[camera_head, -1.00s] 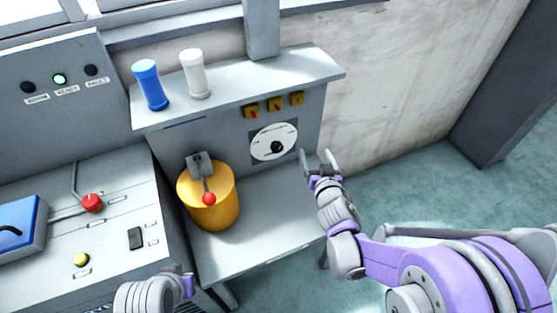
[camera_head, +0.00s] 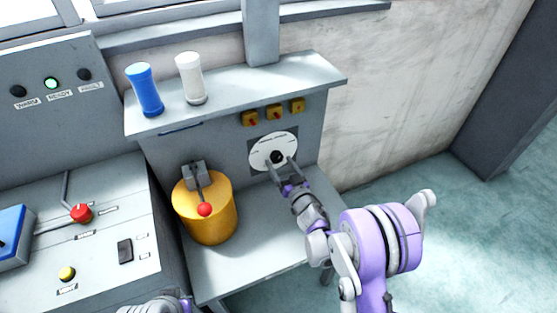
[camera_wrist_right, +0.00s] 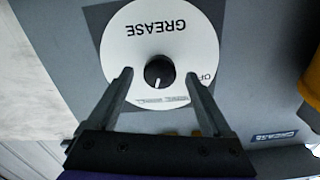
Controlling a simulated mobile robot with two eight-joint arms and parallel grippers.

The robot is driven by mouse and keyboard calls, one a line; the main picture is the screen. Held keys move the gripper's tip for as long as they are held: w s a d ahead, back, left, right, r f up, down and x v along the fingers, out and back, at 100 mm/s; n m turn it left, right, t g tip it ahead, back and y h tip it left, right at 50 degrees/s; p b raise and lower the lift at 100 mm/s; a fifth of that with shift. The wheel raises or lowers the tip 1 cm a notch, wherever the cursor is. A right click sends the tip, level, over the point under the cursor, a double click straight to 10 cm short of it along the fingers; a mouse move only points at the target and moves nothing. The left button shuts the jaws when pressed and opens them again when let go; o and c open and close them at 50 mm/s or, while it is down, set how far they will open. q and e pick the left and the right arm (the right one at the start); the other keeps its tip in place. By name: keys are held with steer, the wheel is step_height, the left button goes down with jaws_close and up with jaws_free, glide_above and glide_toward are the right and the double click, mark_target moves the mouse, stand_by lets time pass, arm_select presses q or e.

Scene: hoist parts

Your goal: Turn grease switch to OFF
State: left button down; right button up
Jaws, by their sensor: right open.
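The grease switch is a black round knob (camera_wrist_right: 159,72) on a white dial (camera_head: 262,150) on the front of the grey panel. In the right wrist view the dial appears upside down, with "GREASE" at the top. A label starting "OF" shows at the right, partly behind a finger. A pale mark on the knob points downward there. My right gripper (camera_head: 281,165) is open in front of the dial, its fingers (camera_wrist_right: 160,75) spread on either side of the knob. Contact with the knob cannot be told. Part of my left arm shows at the bottom edge; its gripper is out of view.
A yellow cylinder (camera_head: 211,228) with a red-tipped lever (camera_head: 204,209) stands left of the dial. Yellow switches (camera_head: 275,112) sit above it. Blue (camera_head: 146,92) and white (camera_head: 190,80) cylinders stand on the shelf. A control desk (camera_head: 100,260) is at left. Floor at right is clear.

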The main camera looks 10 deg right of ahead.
steer(key=shift+x, duration=1.1)
jaws_close()
